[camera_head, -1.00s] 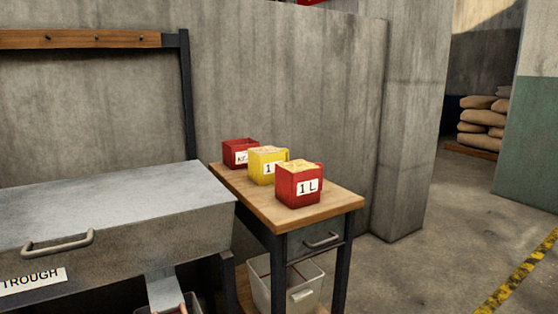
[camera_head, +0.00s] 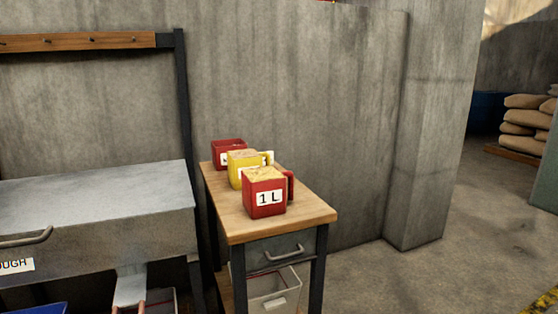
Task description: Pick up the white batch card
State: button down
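I cannot make out a white batch card lying on its own in the head view. The white patches I see are labels, such as the "1 L" label (camera_head: 269,198) on the front red measure (camera_head: 264,180). A yellow measure (camera_head: 236,177) and another red measure (camera_head: 228,147) stand behind it, their labels partly hidden. All three stand on a small wood-topped table (camera_head: 285,219). The two nearer measures are filled with grain. My gripper is not in view.
A metal trough (camera_head: 95,205) with a handle stands at left, below a wooden peg rail (camera_head: 80,41). A white bin (camera_head: 275,287) sits under the table. Sacks (camera_head: 524,125) are stacked at far right. The concrete floor (camera_head: 430,275) right of the table is clear.

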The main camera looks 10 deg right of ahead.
aim_at(271, 152)
jog(key=l, duration=0.4)
jog(key=i+l+z, duration=0.55)
jog(key=i+z, duration=0.4)
jog(key=i+l+z, duration=0.15)
jog(key=i, duration=0.4)
jog(key=i+l+z, duration=0.15)
jog(key=i, duration=0.45)
jog(key=i+u, duration=0.25)
jog(key=u, duration=0.2)
jog(key=i+u, duration=0.25)
jog(key=u, duration=0.2)
jog(key=i+l+u, duration=0.2)
jog(key=u, duration=0.25)
jog(key=i+l+u, duration=0.1)
jog(key=i+u, duration=0.2)
jog(key=i+l+u, duration=0.25)
jog(key=k+j, duration=0.05)
jog(key=j, duration=0.05)
